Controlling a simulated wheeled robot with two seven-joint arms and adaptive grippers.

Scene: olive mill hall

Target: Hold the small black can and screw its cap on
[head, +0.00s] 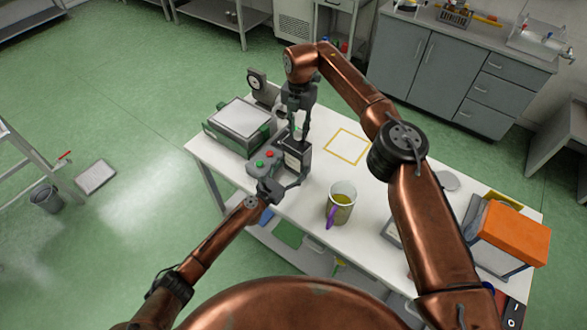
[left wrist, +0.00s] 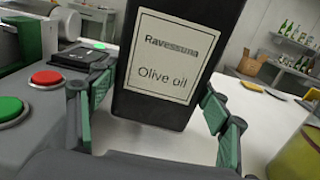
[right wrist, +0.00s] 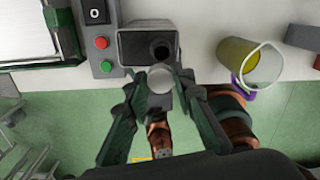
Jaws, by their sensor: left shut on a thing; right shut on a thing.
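The small black can (head: 297,160) stands upright near the white table's left part. Its "Ravessuna Olive oil" label shows in the left wrist view (left wrist: 165,55). My left gripper (head: 287,183) is shut on the can's lower body, one finger on each side. My right gripper (head: 299,118) points down above the can and is shut on the pale round cap (right wrist: 160,78). In the right wrist view the can's top (right wrist: 133,45) and dark neck opening show just beyond the cap, uncovered. The cap is apart from the neck in that view; its height above it is hard to tell.
A grey control box with a red button (right wrist: 101,42) and a green button adjoins the can, beside a green-sided scale (head: 238,125). A yellow square outline (head: 347,146) marks clear table.

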